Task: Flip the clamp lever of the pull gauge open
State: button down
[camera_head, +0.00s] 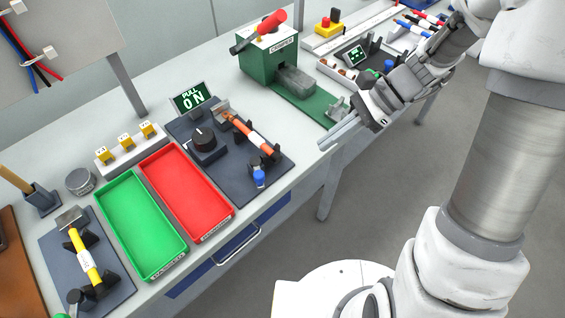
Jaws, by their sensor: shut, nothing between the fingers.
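The pull gauge is on a dark base plate (238,188) on the bench, with a green display (192,97) reading "PULL 0 N" at its back. A black round knob on a block (204,141) stands on the plate's left side. A long orange and black part (247,133) with a grey end lies to the right of it, and a small blue piece (259,178) is near the front. I cannot tell which part is the clamp lever, or its position. My gripper (338,138) is shut and empty, right of the gauge near the bench's front edge, apart from it.
A red tray (186,190) and a green tray (140,225) lie left of the gauge. A green crimper (268,62) with a red-tipped lever stands behind, its green base reaching towards my gripper.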

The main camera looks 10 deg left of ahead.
jog(key=b, duration=0.1)
send_near(257, 168)
jog(key=s+d+f, duration=0.2)
jog(key=s+f, duration=0.1)
jog(key=s, duration=0.1)
jog(key=shift+s+a+r, duration=0.1)
jog(key=shift+s+a, duration=0.05)
jog(key=shift+a, duration=0.4)
jog(key=shift+s+a+r, duration=0.15)
jog(key=shift+a, duration=0.4)
jog(key=shift+s+a+r, duration=0.1)
jog(key=shift+s+a, duration=0.1)
jog(key=shift+a, duration=0.35)
